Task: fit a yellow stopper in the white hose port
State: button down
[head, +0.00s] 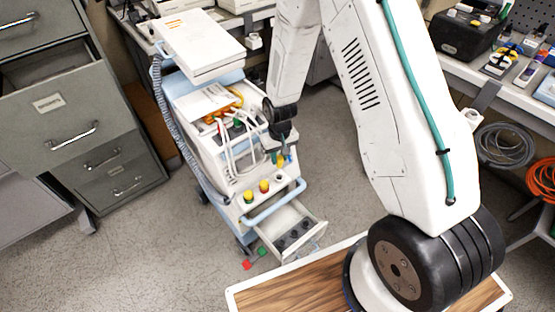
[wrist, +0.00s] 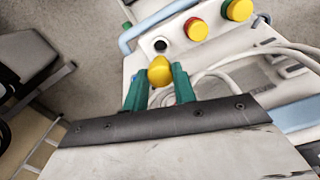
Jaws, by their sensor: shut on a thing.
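In the wrist view my gripper (wrist: 160,90) has its teal fingers shut on a yellow stopper (wrist: 160,70), which sits between the fingertips. The white hose port (wrist: 160,45) with a dark open hole is on the cart's panel, just beyond the held stopper; the gap between them is hard to judge. Beside it a red port (wrist: 196,30) and a green-based port (wrist: 238,10) each carry a yellow stopper. In the head view my gripper (head: 281,160) is above the panel, near the white port (head: 279,177); the held stopper is small there.
The pump cart (head: 232,140) has a blue handle (head: 275,203) and an open drawer (head: 293,234) with dark items. White hoses (wrist: 285,50) run close to the right of my gripper. A wooden-topped surface (head: 290,290) stands in front; grey cabinets (head: 75,110) stand left.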

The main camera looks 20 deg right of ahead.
aim_at(279, 165)
notch_tip(279, 165, down, 3)
jog(key=shift+d+f, duration=0.1)
jog(key=shift+w+f, duration=0.1)
jog(key=shift+f, duration=0.85)
jog(key=shift+f, duration=1.6)
jog(key=c, duration=1.1)
grip_release()
jog(key=shift+o, duration=0.2)
